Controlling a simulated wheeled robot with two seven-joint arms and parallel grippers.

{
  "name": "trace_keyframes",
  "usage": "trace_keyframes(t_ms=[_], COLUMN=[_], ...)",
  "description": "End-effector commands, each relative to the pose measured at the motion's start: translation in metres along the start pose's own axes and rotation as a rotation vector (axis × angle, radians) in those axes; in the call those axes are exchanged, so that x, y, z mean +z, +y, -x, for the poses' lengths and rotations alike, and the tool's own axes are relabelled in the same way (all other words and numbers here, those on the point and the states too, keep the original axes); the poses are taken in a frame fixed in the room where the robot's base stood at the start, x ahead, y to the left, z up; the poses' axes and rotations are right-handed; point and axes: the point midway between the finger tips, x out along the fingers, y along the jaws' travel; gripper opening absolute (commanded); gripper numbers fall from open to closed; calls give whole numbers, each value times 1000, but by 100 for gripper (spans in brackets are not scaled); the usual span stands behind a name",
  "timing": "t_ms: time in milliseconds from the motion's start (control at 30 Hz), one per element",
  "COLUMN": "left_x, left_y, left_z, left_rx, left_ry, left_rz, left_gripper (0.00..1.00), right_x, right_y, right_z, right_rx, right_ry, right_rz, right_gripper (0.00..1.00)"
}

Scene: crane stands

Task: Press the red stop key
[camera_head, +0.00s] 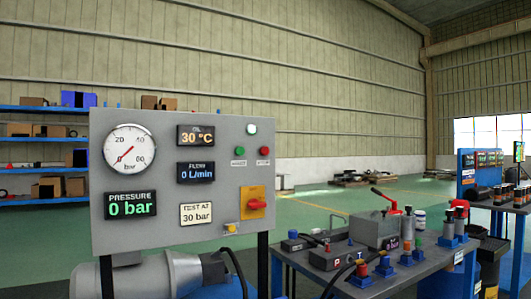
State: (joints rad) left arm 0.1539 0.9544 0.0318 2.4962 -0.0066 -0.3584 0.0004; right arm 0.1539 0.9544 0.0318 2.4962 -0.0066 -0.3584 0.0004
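A grey control panel (150,225) stands upright at the left on dark posts. A small red key (264,151) with a small label under it sits on the panel's upper right. A green key (238,151) is just left of it, also labelled; the label text is too small to read. A pale round lamp (252,128) is above them. A red rotary handle (257,204) sits on a yellow plate below. Neither of my grippers is in view, and nothing covers the red key.
The panel has a round gauge (130,148) near zero and displays showing 0 bar, 30 °C and 0 L/min. A motor (150,276) lies below it. A workbench (400,282) with valves and fittings stands right of it. Blue shelves (40,108) are behind left.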

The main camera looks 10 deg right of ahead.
Motion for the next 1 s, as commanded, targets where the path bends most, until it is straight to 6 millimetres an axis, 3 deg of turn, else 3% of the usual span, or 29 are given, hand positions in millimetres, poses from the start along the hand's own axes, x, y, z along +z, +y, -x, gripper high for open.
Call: trace_keyframes(t_ms=[33,200,1000], left_x=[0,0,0], left_y=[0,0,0], left_z=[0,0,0], left_rx=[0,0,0], left_ry=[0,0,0], left_rz=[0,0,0], left_gripper=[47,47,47], right_x=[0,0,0], right_y=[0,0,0], right_z=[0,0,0], right_rx=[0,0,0], right_ry=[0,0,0], right_rz=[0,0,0], right_gripper=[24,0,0])
